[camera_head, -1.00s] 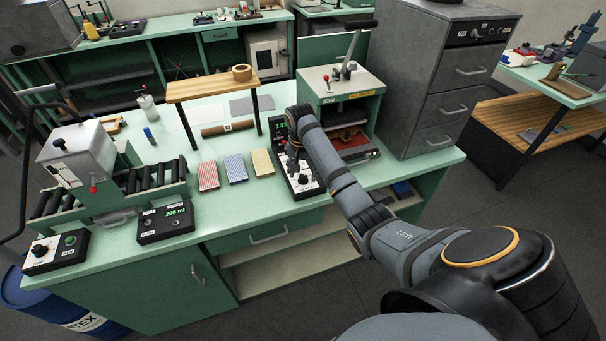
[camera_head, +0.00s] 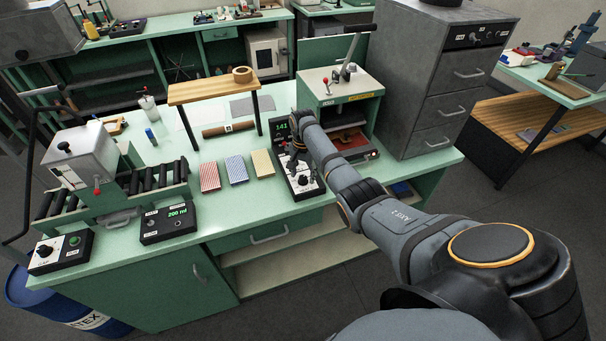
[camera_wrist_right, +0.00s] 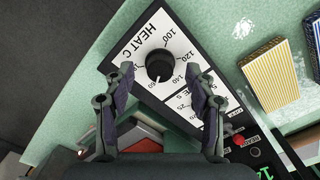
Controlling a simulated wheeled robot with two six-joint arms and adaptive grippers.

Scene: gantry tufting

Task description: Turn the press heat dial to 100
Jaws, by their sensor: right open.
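The press heat dial (camera_wrist_right: 159,65) is a round black knob on a white panel marked HEAT C, with numbers such as 100, 120 and 140 around it. It also shows in the head view (camera_head: 304,180), at the front of the black-edged control box (camera_head: 317,188). A green display (camera_head: 281,127) at the box's far end reads about 141. My right gripper (camera_wrist_right: 160,72) is open, its two fingers on either side of the dial; contact cannot be told. The knob's pointer is hard to make out. My left gripper is not in view.
Striped blocks (camera_head: 236,168) lie to the left of the box. A wooden shelf (camera_head: 212,88) stands behind them. A grey drawer cabinet (camera_head: 440,80) is at the right.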

